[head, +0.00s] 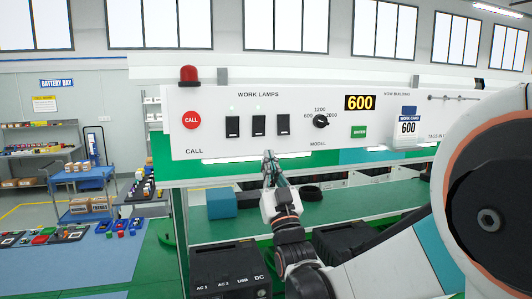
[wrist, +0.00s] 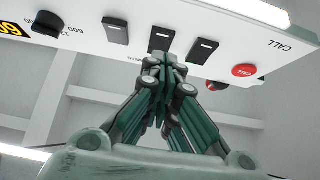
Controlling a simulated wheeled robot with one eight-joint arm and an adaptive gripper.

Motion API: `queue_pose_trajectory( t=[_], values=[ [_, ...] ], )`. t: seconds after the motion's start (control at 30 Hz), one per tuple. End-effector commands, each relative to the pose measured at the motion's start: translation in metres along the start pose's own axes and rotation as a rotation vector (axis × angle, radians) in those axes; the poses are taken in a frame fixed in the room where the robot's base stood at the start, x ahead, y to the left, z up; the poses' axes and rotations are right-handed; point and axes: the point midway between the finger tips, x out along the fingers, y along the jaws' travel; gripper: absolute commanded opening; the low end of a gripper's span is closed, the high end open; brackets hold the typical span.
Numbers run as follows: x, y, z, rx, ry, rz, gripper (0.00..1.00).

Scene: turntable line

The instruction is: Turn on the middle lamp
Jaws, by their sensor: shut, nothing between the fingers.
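The white control panel (head: 215,150) carries three black rocker switches in a row under the words WORK LAMPS. The middle switch (head: 258,126) has a small lit green dot above it. The left switch (head: 232,127) also has a green dot. I see no lit dot above the right switch (head: 283,124). My gripper (head: 269,155) is shut and empty, pointing up just below the middle and right switches. In the wrist view the panel is upside down, and the gripper tips (wrist: 162,62) are close to the middle switch (wrist: 162,38); contact cannot be told.
A red CALL button (head: 191,120) is left of the switches and a black model knob (head: 321,121) right of them. A green button (head: 358,132) is farther right. Below the panel, a green bench (head: 235,228) holds a blue box (head: 222,205) and black cases (head: 228,268).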

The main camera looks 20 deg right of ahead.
Motion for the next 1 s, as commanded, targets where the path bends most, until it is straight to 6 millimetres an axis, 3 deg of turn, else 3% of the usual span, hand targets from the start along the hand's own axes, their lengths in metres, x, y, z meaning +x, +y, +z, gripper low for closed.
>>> queue_pose_trajectory(
  t=[0.1,0.3,0.77,0.87,1.0],
  values=[
    [-0.023,0.000,0.006,0.000,0.000,0.000,0.00],
    [-0.042,0.000,0.010,0.000,0.000,0.000,0.00],
    [-0.046,0.000,0.011,0.000,-0.004,0.000,0.00],
    [-0.052,0.000,0.020,0.000,-0.045,0.000,0.00],
    [-0.075,0.000,0.051,0.000,-0.199,0.000,0.00]
  ],
)
